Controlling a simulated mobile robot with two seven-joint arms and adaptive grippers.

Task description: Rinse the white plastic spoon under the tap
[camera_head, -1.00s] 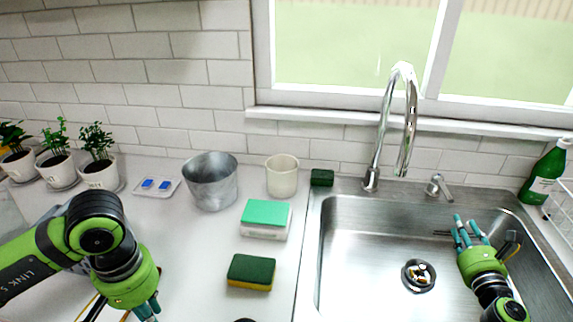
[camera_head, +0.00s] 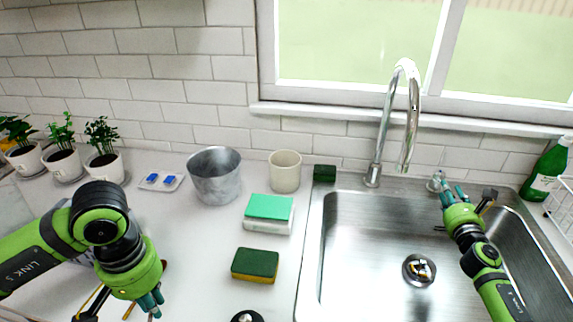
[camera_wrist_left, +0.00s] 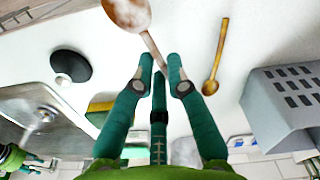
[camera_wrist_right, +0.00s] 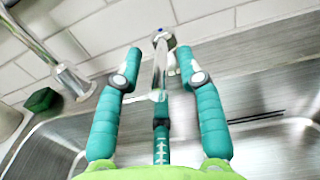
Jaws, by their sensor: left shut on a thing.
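The white plastic spoon (camera_wrist_left: 128,14), smeared brown on its bowl, shows in the left wrist view. My left gripper (camera_wrist_left: 160,72) is shut on its handle; in the head view the left gripper (camera_head: 152,302) is over the counter left of the sink, with the spoon not clearly visible. The chrome tap (camera_head: 391,125) stands behind the steel sink (camera_head: 365,240); no water shows. My right gripper (camera_head: 450,192) is open at the back of the sink by the tap lever (camera_head: 436,181). In the right wrist view the lever (camera_wrist_right: 162,42) lies ahead between the open fingers (camera_wrist_right: 158,68).
A sponge (camera_head: 255,264), a green-topped box (camera_head: 268,213), a metal pot (camera_head: 214,176) and a cream cup (camera_head: 285,171) stand on the counter. A wooden spoon (camera_wrist_left: 217,58) lies near the left gripper. A green bottle (camera_head: 546,170) is at the right.

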